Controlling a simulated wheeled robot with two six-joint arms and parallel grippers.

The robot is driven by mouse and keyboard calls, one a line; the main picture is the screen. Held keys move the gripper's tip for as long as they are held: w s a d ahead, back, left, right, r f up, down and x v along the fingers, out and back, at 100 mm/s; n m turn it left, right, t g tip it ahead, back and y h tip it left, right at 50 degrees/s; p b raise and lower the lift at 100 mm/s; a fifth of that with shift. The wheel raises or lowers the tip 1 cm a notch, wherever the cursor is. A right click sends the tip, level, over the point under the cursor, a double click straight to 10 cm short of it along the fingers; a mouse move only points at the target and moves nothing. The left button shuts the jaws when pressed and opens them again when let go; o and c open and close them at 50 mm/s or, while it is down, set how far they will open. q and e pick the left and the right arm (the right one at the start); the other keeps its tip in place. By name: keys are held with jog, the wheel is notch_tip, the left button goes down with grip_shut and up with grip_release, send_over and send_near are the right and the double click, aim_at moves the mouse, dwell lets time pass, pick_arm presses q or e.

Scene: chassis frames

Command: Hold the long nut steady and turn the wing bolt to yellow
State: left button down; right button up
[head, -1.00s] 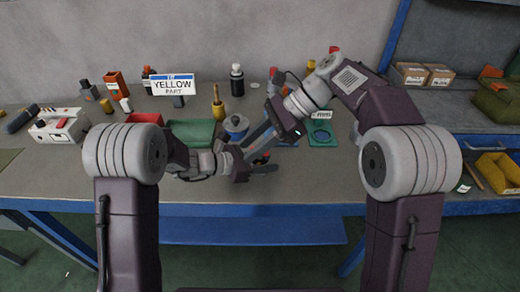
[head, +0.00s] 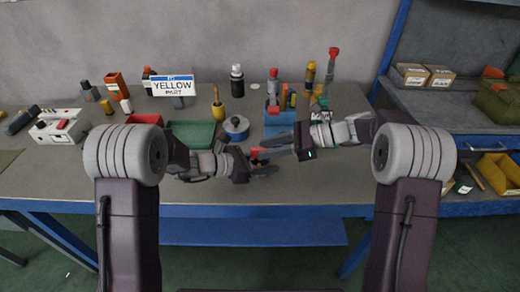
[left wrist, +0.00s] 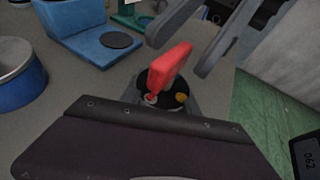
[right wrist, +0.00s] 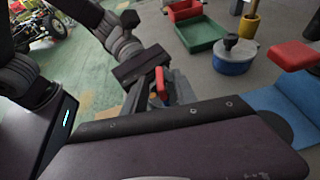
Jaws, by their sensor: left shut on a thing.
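The red wing bolt (head: 257,153) stands up from my left gripper (head: 262,168) near the table's front middle. In the left wrist view its red wing (left wrist: 170,66) rises from a black round dial with a yellow spot (left wrist: 182,97). My left gripper is shut below the dial, on what appears to be the long nut, mostly hidden. My right gripper (head: 277,153) reaches in from the right, fingers parted; they show in the left wrist view (left wrist: 178,52) around the top of the wing. I cannot tell whether they touch it. The wing also shows in the right wrist view (right wrist: 160,84).
A sign (head: 173,86) reading "YELLOW" stands at the back. Behind the grippers are a blue pot (head: 236,127), a green tray (head: 190,134) and a blue stand (head: 280,117). The front table strip is clear.

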jog(key=shift+x, duration=1.4)
grip_shut()
jog(key=shift+n+g, duration=0.3)
jog(key=n+g, duration=0.2)
jog(key=g, duration=0.1)
jog(key=shift+w+n, duration=0.1)
jog(key=shift+n, duration=0.2)
jog(key=shift+n+g+h, duration=0.4)
jog(key=shift+n+g, duration=0.8)
jog(key=shift+g, duration=0.2)
grip_release()
